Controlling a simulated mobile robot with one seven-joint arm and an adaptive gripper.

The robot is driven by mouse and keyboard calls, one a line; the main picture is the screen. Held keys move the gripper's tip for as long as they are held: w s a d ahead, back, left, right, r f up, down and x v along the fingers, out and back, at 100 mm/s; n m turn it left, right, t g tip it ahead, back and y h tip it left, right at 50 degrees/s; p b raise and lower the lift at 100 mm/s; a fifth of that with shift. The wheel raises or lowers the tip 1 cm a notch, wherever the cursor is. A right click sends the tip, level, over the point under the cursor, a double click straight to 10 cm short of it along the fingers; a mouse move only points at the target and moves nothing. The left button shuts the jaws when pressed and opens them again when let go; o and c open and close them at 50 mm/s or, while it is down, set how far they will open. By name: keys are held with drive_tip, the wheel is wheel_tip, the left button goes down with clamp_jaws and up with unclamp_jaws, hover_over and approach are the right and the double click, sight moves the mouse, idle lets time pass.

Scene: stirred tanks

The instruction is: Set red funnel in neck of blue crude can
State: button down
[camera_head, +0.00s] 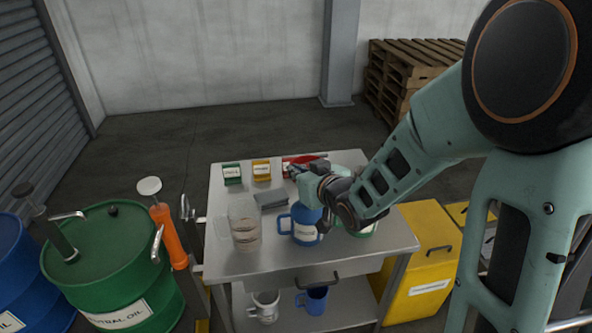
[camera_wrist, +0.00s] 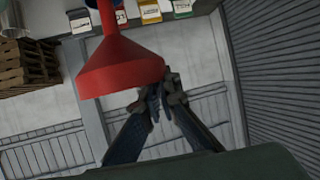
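The red funnel (camera_wrist: 118,68) is large in the wrist view, which shows the scene upside down. Its wide mouth faces up in the world and its stem points down. My gripper (camera_wrist: 165,88) has its fingers close together at the funnel's rim and appears shut on it. In the head view a red part of the funnel (camera_head: 306,159) shows behind my gripper (camera_head: 300,168), above the table. The blue crude can (camera_head: 305,226) stands upright on the table, with handle and pale label. My gripper hides its neck, and I cannot tell whether the stem touches it.
A clear beaker (camera_head: 243,230) stands left of the can and a grey block (camera_head: 271,199) lies behind. Green (camera_head: 232,173) and yellow (camera_head: 262,170) label holders line the back edge. A green can (camera_head: 362,231) is partly under my arm. The table's (camera_head: 232,265) front left is clear.

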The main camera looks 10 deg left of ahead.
drive_tip(key=shift+f+b, duration=2)
drive_tip(key=shift+f, duration=0.25)
drive_tip(key=c, duration=2.1)
unclamp_jaws()
drive_tip(key=shift+v, duration=3.75)
